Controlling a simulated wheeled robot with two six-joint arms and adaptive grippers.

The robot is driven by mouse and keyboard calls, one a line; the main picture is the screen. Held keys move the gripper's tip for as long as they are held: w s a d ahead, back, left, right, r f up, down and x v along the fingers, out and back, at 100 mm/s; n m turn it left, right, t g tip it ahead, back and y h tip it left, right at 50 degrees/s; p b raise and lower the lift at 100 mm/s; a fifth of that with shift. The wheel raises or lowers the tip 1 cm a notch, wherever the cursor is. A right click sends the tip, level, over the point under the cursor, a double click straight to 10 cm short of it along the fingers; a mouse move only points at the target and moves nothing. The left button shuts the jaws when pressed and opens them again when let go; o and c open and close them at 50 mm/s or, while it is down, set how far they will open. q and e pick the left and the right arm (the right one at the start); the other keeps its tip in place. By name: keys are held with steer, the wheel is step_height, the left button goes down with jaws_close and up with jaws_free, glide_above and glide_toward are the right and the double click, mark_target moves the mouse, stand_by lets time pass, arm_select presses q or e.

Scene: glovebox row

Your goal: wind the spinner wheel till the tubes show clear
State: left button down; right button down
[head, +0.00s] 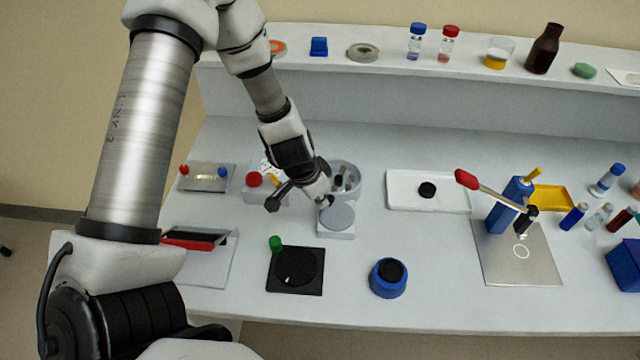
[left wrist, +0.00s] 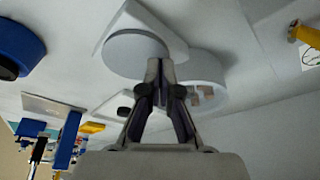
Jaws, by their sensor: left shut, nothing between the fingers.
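A black square plate carries a round black wheel (head: 296,267) with a green knob (head: 275,243) at its back left edge. I take this as the spinner wheel. A round white drum (head: 347,166) behind it holds several small tubes (head: 345,182); their clearness is too small to judge. A grey disc on a white block (head: 337,217) stands in front of the drum. My left gripper (head: 328,202) is shut and empty beside the disc and drum. In the left wrist view its closed tips (left wrist: 160,68) overlap the grey disc (left wrist: 135,54) and drum (left wrist: 207,70). My right gripper is out of view.
A blue round holder with a black top (head: 388,278) stands right of the wheel plate. A white tray (head: 445,203) and a red-handled lever press (head: 510,205) lie further right. Bottles line the back shelf (head: 385,38). A red-edged item (head: 195,240) sits left.

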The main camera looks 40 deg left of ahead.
arm_select(q)
steer(key=shift+w+a+r+m+p, duration=0.1)
steer(key=shift+w+m+p, duration=0.35)
steer(key=shift+m, duration=0.45)
steer(key=shift+m+h, duration=0.4)
steer(key=shift+w+f+m+g, duration=0.25)
steer(key=shift+m+g, duration=0.05)
steer(key=shift+m, duration=0.3)
steer(key=shift+w+m+h+b, duration=0.2)
steer(key=shift+m+h+b, duration=0.1)
steer(key=shift+m+b, duration=0.45)
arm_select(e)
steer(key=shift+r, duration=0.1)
arm_select(q)
steer(key=shift+r, duration=0.1)
steer(key=shift+a, duration=0.1)
